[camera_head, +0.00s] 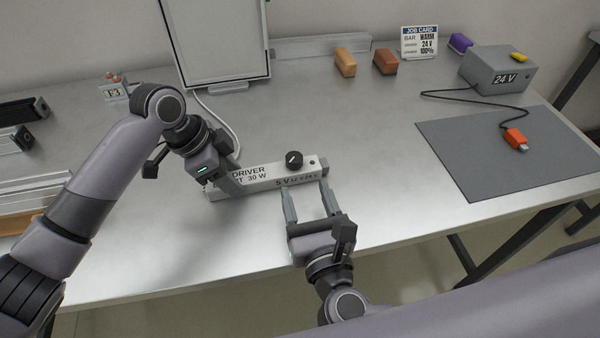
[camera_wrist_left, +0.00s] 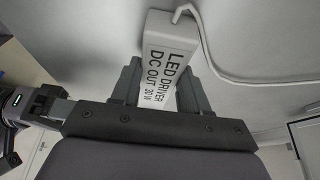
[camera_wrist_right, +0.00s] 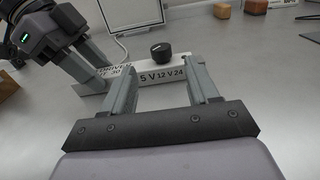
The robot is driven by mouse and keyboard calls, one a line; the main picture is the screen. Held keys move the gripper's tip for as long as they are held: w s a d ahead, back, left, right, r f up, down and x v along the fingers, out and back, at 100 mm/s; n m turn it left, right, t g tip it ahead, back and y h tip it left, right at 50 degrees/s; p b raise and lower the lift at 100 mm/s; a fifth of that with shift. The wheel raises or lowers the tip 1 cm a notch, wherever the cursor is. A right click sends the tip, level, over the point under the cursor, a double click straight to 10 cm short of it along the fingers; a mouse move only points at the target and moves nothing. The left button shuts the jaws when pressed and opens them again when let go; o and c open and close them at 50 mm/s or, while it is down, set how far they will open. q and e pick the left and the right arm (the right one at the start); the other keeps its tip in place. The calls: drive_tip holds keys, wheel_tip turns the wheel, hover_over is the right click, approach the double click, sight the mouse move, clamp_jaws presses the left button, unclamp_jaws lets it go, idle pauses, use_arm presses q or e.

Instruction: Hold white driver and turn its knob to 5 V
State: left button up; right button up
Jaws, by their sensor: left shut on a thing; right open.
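The white driver (camera_head: 262,178) lies on the metal table, with "LED DRIVER DC OUT 30 W" lettering and 5 V, 12 V and 24 V marks. Its black knob (camera_head: 294,159) stands near the right end; it also shows in the right wrist view (camera_wrist_right: 160,52). My left gripper (camera_head: 226,178) is shut on the driver's left part, fingers on either side of it in the left wrist view (camera_wrist_left: 158,90). My right gripper (camera_head: 306,198) is open and empty, just in front of the driver's right end, apart from the knob. The knob's exact setting is too small to tell.
A grey mat (camera_head: 460,165) lies at the right, with an orange connector (camera_head: 515,138) cabled to a grey 24 V box (camera_head: 498,72). A job card (camera_head: 419,43) and coloured blocks stand at the back. A white panel (camera_head: 215,40) stands behind the driver.

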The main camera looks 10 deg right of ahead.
use_arm(q)
drive_tip(key=shift+f, duration=0.2)
use_arm(e)
drive_tip(key=shift+s, duration=1.2)
use_arm(q)
drive_tip(key=o, duration=1.3)
drive_tip(key=shift+r, duration=0.1)
